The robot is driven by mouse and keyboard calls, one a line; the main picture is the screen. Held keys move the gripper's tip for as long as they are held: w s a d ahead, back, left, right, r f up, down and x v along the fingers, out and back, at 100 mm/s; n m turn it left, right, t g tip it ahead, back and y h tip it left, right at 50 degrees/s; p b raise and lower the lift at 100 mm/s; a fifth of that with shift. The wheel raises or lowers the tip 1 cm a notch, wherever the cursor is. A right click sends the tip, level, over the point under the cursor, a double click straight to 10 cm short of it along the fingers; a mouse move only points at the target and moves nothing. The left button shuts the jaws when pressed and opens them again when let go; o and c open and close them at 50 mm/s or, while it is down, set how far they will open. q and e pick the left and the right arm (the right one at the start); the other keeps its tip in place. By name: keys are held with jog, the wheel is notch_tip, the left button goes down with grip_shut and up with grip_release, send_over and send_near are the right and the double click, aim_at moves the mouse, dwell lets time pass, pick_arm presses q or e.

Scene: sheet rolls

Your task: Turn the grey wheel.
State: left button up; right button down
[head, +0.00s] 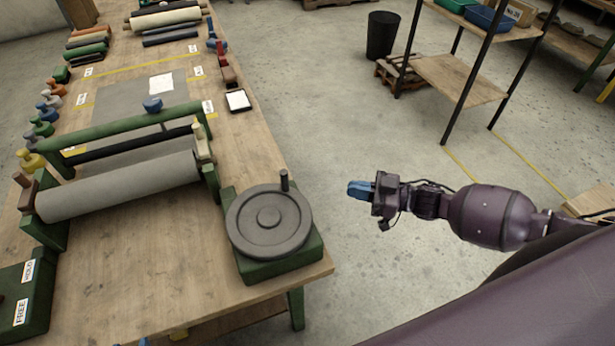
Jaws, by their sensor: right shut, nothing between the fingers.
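The grey wheel (255,238) lies flat on a green block (281,267) at the near right corner of the wooden table. A dark upright handle (284,181) stands on its far right rim. My right gripper (350,189) has blue fingertips, is shut and empty, and hangs over the floor to the right of the wheel, apart from it. Left of the wheel is the green-framed roller stand with a large grey roll (120,186). My left gripper is not in view.
A green box (22,296) with labels reading FREE and HOLD sits at the near left. A white pad (238,100) lies near the table's right edge. A black bin (382,36) and a shelf rack (455,79) stand beyond open floor.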

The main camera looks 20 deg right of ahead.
jog(key=b+x, duration=0.3)
jog(key=x, duration=1)
jog(key=shift+w+a, duration=0.1)
jog(key=shift+a, duration=0.2)
jog(key=shift+w+g, duration=0.15)
jog(key=shift+g, duration=0.15)
